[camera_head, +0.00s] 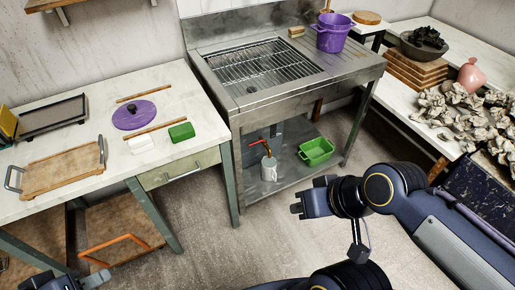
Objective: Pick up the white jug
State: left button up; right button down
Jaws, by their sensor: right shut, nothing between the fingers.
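The white jug (269,170) stands upright on the lower shelf of the metal sink unit, below a red-handled tap (260,145). Its details are small at this distance. My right gripper (297,208) is shut and empty, in front of the sink unit, below and right of the jug in the picture and apart from it. My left gripper (75,283) is cut off by the bottom edge at the lower left, far from the jug. Its jaw opening is unclear.
A green basin (316,151) sits right of the jug on the same shelf (288,180). The sink's leg (237,170) stands left of the jug. A purple pot (334,33) is on the worktop above. Bare floor (205,235) lies in front.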

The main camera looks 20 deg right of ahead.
aim_at(269, 166)
jog(key=z, duration=1.3)
